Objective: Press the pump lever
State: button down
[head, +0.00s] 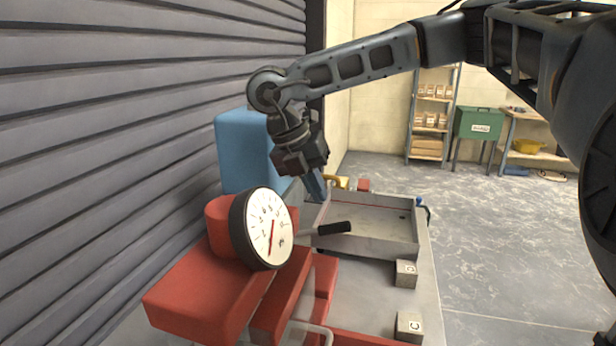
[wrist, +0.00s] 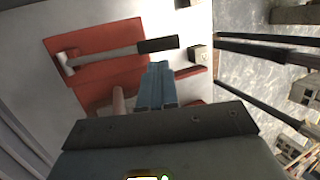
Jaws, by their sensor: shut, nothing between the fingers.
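The pump lever (head: 334,228) is a thin metal rod with a black grip, sticking out to the right from behind the round white gauge (head: 268,229) on the red pump body (head: 200,295). In the wrist view the lever (wrist: 157,45) lies across red parts, its grip at the right end. My gripper (head: 321,192) points down, above and slightly left of the grip in the head view. Its blue fingers (wrist: 157,68) are together and empty, with tips just below the lever in the wrist picture. A gap seems to remain; exact height is unclear. The gauge hides the lever's base.
A blue block (head: 242,150) stands behind the pump by the grey shutter. A shallow metal tray (head: 395,250) lies beyond the lever. Small lettered cubes (head: 406,274) and (head: 409,327) sit along the table's right side. Shelves and a green box (head: 479,124) are far back.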

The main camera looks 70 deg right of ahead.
aim_at(328, 227)
jog(key=b+x, duration=0.1)
jog(key=x, duration=0.5)
jog(key=shift+s+f, duration=0.1)
jog(key=shift+f, duration=0.1)
jog(key=shift+d+f, duration=0.1)
jog(key=shift+f, duration=0.05)
